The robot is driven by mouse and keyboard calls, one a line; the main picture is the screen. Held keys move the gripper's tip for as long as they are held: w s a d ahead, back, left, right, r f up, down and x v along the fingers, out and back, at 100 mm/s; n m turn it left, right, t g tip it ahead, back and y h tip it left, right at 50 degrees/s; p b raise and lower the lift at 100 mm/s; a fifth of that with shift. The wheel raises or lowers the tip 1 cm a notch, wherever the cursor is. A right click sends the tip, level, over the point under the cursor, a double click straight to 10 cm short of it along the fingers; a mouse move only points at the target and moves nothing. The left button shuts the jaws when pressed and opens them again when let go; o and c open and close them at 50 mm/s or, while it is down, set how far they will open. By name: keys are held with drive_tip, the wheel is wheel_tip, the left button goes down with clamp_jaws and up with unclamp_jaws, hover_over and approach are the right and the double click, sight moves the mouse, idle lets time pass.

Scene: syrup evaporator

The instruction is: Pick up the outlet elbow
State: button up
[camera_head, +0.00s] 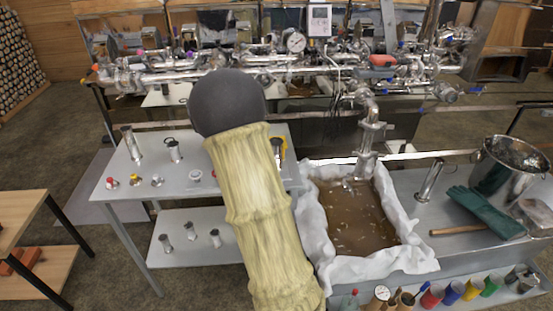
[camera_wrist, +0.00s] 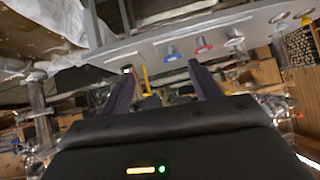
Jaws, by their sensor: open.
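I cannot tell for certain which piece is the outlet elbow. Metal pipe pieces stand on the grey table in the head view: a tall tube (camera_head: 130,143) at the back left and a shorter fitting (camera_head: 174,152) beside it. My arm covers the right part of this table and hides my gripper in the head view. In the wrist view my gripper (camera_wrist: 160,70) is open, with its two dark fingers apart. I see nothing held between them. A small yellow thing (camera_wrist: 145,77) shows beyond the gap, seemingly farther off.
Small red (camera_head: 111,183) and yellow (camera_head: 135,179) fittings stand along the grey table's front (camera_head: 180,200). Several metal cylinders are on its lower shelf. A cloth-lined pan of brown liquid (camera_head: 350,215) is to the right, with green gloves (camera_head: 487,211) and a bucket (camera_head: 510,170) beyond.

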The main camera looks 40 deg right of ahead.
drive_tip(key=s+d+f+t+h+b, duration=0.1)
drive_tip(key=d+f+t, duration=0.1)
drive_tip(key=d, duration=0.4)
drive_tip(key=s+d+f+t+h+b, duration=0.1)
drive_tip(key=d+f+t+b, duration=0.1)
drive_tip(key=d+t, duration=0.3)
drive_tip(key=shift+s+d+f+t+h, duration=0.15)
drive_tip(key=shift+d+f+t+h, duration=0.15)
drive_tip(key=shift+d+f, duration=0.7)
drive_tip(key=shift+d+r, duration=0.2)
drive_tip(key=p+x, duration=0.2)
drive_tip(key=x, duration=1)
drive_tip(key=shift+p, duration=0.3)
